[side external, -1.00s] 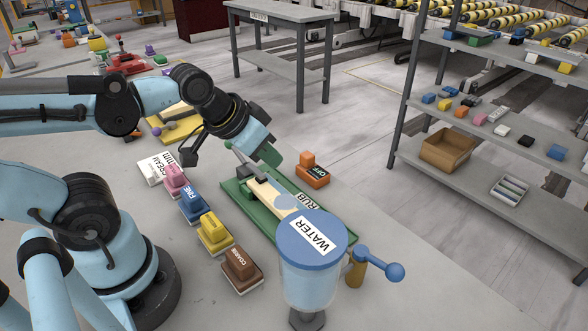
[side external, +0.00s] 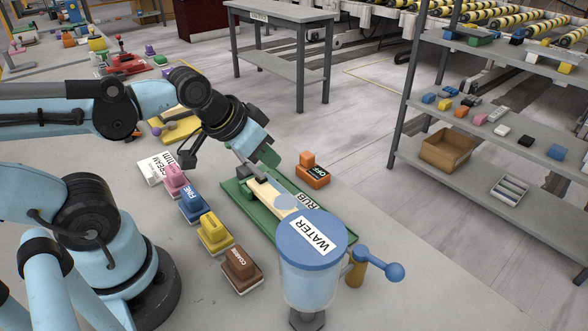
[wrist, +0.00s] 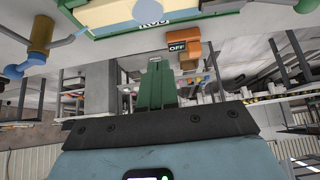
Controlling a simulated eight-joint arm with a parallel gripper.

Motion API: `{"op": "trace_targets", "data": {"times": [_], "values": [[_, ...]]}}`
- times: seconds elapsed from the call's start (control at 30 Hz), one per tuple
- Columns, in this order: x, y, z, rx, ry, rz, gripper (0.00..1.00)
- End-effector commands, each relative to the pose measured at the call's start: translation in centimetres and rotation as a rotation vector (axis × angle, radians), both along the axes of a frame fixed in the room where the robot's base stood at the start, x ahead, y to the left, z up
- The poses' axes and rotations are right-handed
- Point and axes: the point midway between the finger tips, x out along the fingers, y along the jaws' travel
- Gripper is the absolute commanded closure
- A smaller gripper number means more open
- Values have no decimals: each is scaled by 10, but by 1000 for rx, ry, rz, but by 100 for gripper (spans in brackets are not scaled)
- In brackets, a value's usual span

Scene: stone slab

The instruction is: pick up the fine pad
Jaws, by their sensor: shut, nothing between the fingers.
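The fine pad (side external: 193,206) is a blue block with a handle and a white FINE label. My gripper (side external: 269,157) has green fingers and is shut and empty. It hangs above the far end of the green RUB tray (side external: 232,188), to the right of the fine pad and apart from it. The wrist view shows the closed fingers (wrist: 155,84); the fine pad is not seen there.
A brown COARSE pad (side external: 240,270) ends the row nearest the camera; a cream box (side external: 154,170) lies at its far end. A blue-lidded WATER container (side external: 311,240) stands at the tray's near end. An orange OFF block (side external: 312,172) sits beyond the tray.

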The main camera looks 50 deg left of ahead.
Motion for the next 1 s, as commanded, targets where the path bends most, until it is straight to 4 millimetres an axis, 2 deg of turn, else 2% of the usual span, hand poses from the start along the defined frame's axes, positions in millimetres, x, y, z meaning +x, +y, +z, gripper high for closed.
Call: {"op": "trace_targets", "data": {"times": [0.23, 0.87, 1.0], "values": [[0, 0, 0, 0, 0, 0, 98], [0, 0, 0, 0, 0, 0, 2], [0, 0, 0, 0, 0, 0, 0]]}}
